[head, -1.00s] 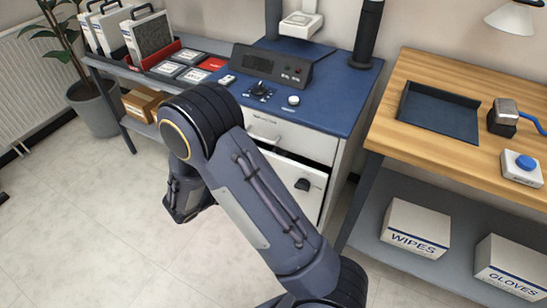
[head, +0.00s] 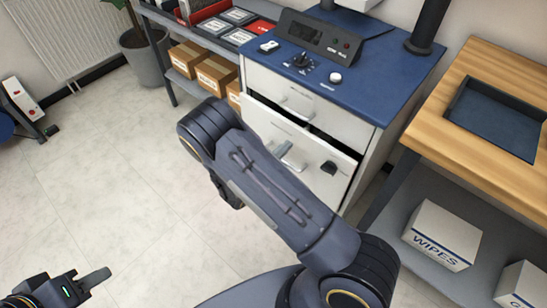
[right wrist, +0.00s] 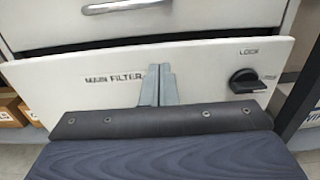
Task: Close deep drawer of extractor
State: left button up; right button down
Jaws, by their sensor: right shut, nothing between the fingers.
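The extractor (head: 370,75) is a white cabinet with a blue top. Its deep drawer (head: 345,188) has a white front, marked MAIN FILTER in the right wrist view (right wrist: 60,80), with a black lock knob (head: 329,168). The drawer stands partly out, with a dark gap above its front. My right gripper (right wrist: 158,85) is shut and empty, its fingertips in front of the middle of the drawer front; I cannot tell whether they touch. In the head view my right forearm hides part of the drawer. My left gripper (head: 80,284) is low at the bottom left, partly cut off, away from the drawer.
The upper drawer (head: 310,107) of the extractor looks closed. A wooden bench (head: 450,140) stands at the right, with a WIPES box (head: 442,236) on its lower shelf. Cardboard boxes (head: 215,75) sit on a shelf at the left.

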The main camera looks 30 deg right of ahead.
aim_at(300, 132)
jog(key=shift+x, duration=2.4)
jog(key=x, duration=0.4)
jog(key=shift+w+d+b, duration=0.1)
jog(key=shift+d+b, duration=0.15)
jog(key=shift+b, duration=0.15)
jog(key=shift+w+d+r, duration=0.1)
jog(key=shift+d+r, duration=0.05)
